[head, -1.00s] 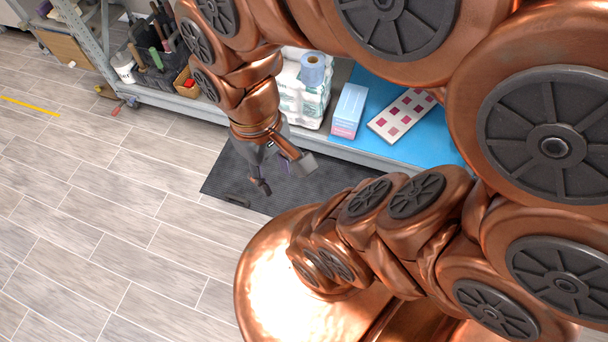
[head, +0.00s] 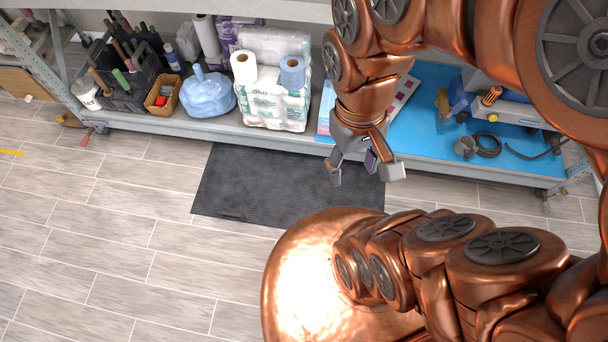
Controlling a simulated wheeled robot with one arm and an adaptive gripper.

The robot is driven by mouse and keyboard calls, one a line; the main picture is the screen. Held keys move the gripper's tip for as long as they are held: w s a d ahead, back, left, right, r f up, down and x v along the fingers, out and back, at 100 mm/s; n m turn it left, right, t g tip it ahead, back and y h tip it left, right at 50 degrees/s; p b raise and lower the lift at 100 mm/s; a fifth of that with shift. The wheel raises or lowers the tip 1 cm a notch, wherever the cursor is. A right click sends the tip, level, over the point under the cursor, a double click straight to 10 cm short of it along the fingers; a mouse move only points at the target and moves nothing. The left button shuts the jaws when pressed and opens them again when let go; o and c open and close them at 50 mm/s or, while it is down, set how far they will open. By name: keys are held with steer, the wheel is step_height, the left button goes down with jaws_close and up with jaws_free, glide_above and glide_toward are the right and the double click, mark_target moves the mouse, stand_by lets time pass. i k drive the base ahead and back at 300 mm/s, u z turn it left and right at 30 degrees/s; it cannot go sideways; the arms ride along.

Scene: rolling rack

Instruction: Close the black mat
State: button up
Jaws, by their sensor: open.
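The black mat (head: 270,185) lies flat and spread out on the floor along the front of the rack. My gripper (head: 366,178) is open and empty, above the right end of the mat near the rack's lower shelf. My copper arm and base hide part of the mat's near right corner. The gripper's height above the mat is hard to tell.
The rack's lower shelf (head: 310,143) runs behind the mat. It holds wrapped paper rolls (head: 275,98), a blue bag (head: 208,94), a basket (head: 164,94), a tool holder (head: 122,90) and a blue mat (head: 430,130). The floor to the left is clear.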

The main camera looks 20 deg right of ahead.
mark_target(252, 185)
steer(key=z, duration=0.05)
steer(key=k, duration=0.65)
steer(key=u, duration=0.75)
steer(key=i, duration=1.25)
steer(key=u, duration=0.1)
